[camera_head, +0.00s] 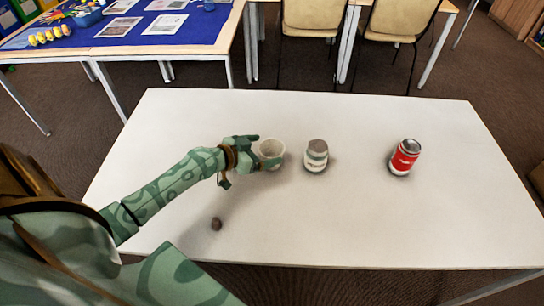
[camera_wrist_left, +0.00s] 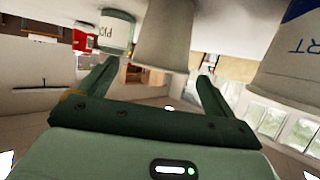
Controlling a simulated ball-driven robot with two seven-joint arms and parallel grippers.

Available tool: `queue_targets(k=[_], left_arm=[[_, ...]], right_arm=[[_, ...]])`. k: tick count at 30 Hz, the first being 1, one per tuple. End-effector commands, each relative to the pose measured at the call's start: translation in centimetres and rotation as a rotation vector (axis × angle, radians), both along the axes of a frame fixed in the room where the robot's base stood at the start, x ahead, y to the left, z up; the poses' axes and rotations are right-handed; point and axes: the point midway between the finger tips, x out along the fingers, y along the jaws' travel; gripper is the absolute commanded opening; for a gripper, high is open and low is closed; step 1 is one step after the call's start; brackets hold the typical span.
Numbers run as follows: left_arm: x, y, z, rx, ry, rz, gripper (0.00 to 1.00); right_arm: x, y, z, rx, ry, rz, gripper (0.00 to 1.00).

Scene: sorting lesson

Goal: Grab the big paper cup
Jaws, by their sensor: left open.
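A pale paper cup (camera_head: 272,148) stands on the white table, at the fingers of my left gripper (camera_head: 258,152). In the left wrist view, which is upside down, a plain pale cup (camera_wrist_left: 165,30) shows beyond and between the spread fingers of my left gripper (camera_wrist_left: 156,72). The gripper is open; I cannot tell whether a finger touches the cup. A larger-looking white container with blue lettering (camera_wrist_left: 290,55) shows at the right of the wrist view; I cannot make it out in the head view. My right gripper is not in view.
A white and green jar (camera_head: 316,155) stands close right of the cup. A red can (camera_head: 404,157) stands farther right. A small brown object (camera_head: 216,224) lies near the front left. The white table (camera_head: 350,225) is clear in front of the jar and can.

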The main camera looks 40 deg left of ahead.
Motion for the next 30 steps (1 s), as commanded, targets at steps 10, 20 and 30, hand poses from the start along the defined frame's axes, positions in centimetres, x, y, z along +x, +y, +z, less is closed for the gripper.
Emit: queue_targets(k=[10,20,30], left_arm=[[3.6,-1.2,-2.1,-0.004,-0.001,0.002,0.91],[5.0,-1.7,-2.6,0.0,0.0,-0.001,0.91],[5.0,-1.7,-2.6,0.0,0.0,-0.001,0.45]], right_arm=[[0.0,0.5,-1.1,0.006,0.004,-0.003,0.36],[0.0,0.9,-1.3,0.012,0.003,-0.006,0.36],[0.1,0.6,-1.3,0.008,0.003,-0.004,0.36]])
